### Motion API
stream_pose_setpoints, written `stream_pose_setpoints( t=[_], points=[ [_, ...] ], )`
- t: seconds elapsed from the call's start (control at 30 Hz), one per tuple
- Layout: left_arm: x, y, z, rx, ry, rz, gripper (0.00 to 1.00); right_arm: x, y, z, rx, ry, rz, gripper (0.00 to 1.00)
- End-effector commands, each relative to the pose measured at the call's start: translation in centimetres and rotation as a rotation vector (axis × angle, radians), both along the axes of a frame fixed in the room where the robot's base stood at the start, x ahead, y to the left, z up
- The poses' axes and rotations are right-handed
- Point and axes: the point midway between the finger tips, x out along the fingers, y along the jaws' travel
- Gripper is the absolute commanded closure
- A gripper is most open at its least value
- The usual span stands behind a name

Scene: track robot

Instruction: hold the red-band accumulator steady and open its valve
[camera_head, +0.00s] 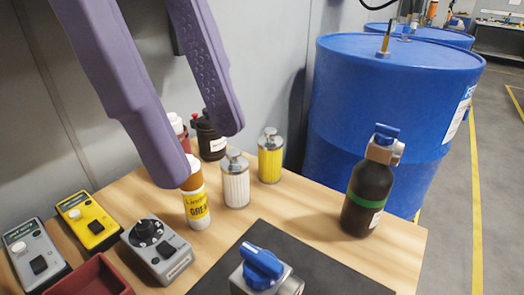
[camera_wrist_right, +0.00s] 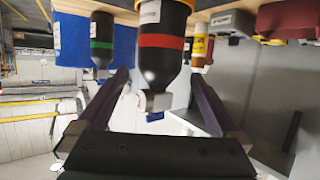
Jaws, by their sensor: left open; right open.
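The red-band accumulator (camera_wrist_right: 162,50) is a dark bottle with a red band; it appears upside down in the right wrist view. Its grey valve head (camera_wrist_right: 155,100) and blue knob (camera_wrist_right: 154,116) face my palm. The blue knob (camera_head: 262,266) also shows at the bottom of the head view; the body below is cut off. My right gripper (camera_wrist_right: 160,78) is open, one finger on each side of the bottle in the picture; no contact shows. My left gripper (camera_head: 200,153) is open and empty at upper left in the head view, away from the accumulator.
A green-band bottle (camera_head: 368,195) stands right of the black mat (camera_head: 330,274). A glue bottle (camera_head: 196,205), white filter (camera_head: 235,182) and yellow filter (camera_head: 270,158) stand behind. Meters and a red tray (camera_head: 90,278) lie left. Blue drums (camera_head: 385,100) stand beyond the table.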

Motion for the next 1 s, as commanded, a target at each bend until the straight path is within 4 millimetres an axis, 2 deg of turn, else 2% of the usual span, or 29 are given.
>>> stream_pose_setpoints(
  t=[0.2, 0.4, 0.77, 0.83, 1.0],
  points=[
    [0.0, 0.0, 0.0, 0.000, 0.000, 0.000, 0.50, 4.0, -0.2, -1.4, -0.003, -0.002, -0.001, 0.00],
    [0.0, 0.0, 0.0, 0.000, 0.000, 0.000, 0.50, 6.3, -0.3, -2.3, -0.002, 0.000, -0.002, 0.00],
    [0.0, 0.0, 0.0, 0.000, 0.000, 0.000, 0.50, 7.0, -0.4, -2.6, -0.001, 0.002, -0.002, 0.00],
    [0.0, 0.0, 0.0, 0.000, 0.000, 0.000, 0.50, 7.0, -0.4, -2.6, -0.001, 0.002, -0.002, 0.05],
    [0.0, 0.0, 0.0, 0.000, 0.000, 0.000, 0.50, 7.0, -0.4, -2.6, -0.001, 0.002, -0.002, 0.24]
  ],
)
